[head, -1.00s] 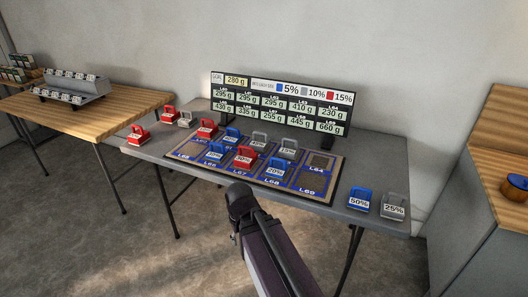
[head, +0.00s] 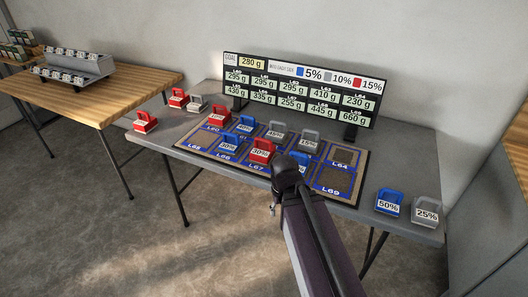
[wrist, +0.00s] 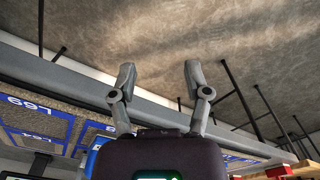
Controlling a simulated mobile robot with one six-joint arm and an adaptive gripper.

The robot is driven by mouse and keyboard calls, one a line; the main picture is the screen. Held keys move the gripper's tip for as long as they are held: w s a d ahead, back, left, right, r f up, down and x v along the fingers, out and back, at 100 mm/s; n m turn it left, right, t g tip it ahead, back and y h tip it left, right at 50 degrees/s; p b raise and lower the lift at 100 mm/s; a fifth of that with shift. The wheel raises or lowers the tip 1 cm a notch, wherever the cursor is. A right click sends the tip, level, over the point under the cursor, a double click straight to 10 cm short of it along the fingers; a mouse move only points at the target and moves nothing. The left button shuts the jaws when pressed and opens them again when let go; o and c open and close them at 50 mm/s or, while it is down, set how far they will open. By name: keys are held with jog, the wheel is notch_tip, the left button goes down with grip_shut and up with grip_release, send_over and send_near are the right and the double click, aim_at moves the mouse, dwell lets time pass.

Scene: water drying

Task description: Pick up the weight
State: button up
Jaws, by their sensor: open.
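Several handled weights stand on the grey table (head: 405,228) and its blue-lined mat (head: 335,172). The mat holds red weights, including a 30% one (head: 262,151), several blue ones (head: 229,141) and two grey ones (head: 309,142). A blue weight (head: 300,160) is partly covered by my arm. A blue 50% weight (head: 388,202) and a grey 25% weight (head: 426,211) stand at the right end. In the wrist view my gripper (wrist: 160,75) is open and empty, its fingers over the table's front edge and floor. A blue weight (wrist: 97,153) is partly hidden behind the gripper body.
A display board (head: 300,88) showing a 280 g goal stands behind the mat. Two red weights and a grey one (head: 197,103) stand at the table's left. A wooden table (head: 110,88) with a rack is further left. The table's front edge (wrist: 150,102) is close below the fingers.

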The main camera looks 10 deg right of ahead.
jog(key=n+t+h+p, duration=0.4)
jog(key=n+t+h, duration=0.2)
jog(key=n+h, duration=0.35)
send_near(263, 139)
jog(key=a, duration=0.2)
jog(key=r+m+h, duration=0.1)
jog(key=shift+s+a+r, duration=0.1)
jog(key=shift+s+a, duration=0.2)
jog(key=shift+a, duration=0.1)
jog(key=b+x, duration=0.4)
jog(key=x, duration=0.4)
jog(key=shift+s+a, duration=0.1)
jog(key=shift+s, duration=0.05)
jog(key=shift+d+f, duration=0.25)
jog(key=shift+d, duration=0.1)
